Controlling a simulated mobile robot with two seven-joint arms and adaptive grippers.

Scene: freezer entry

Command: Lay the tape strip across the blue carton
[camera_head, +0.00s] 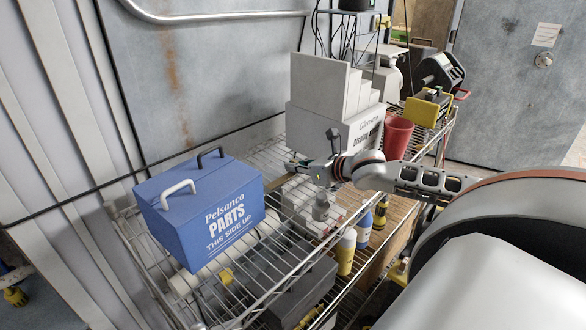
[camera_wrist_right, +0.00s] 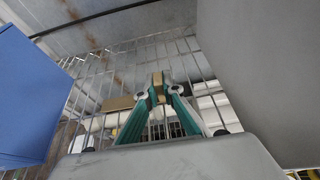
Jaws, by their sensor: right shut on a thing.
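The blue carton (camera_head: 205,214), printed "Pelsanco PARTS THIS SIDE UP", stands on the wire shelf at the left, with a white handle and a dark handle on top. Its blue side also fills the left of the right wrist view (camera_wrist_right: 25,95). My right gripper (camera_head: 296,164) is to the right of the carton, apart from it, above the shelf. In the wrist view its teal fingers (camera_wrist_right: 160,88) are shut on a small tan piece, which looks like the tape strip (camera_wrist_right: 158,79). Most of the strip is hidden or too small to make out. My left gripper is not in view.
The wire shelf (camera_head: 150,262) runs along the wall. White boxes (camera_head: 340,125) stand just behind my right gripper, and a red bin (camera_head: 397,135) is to their right. Bottles (camera_head: 346,252) and a dark case (camera_head: 297,290) sit lower down. Space above the carton is clear.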

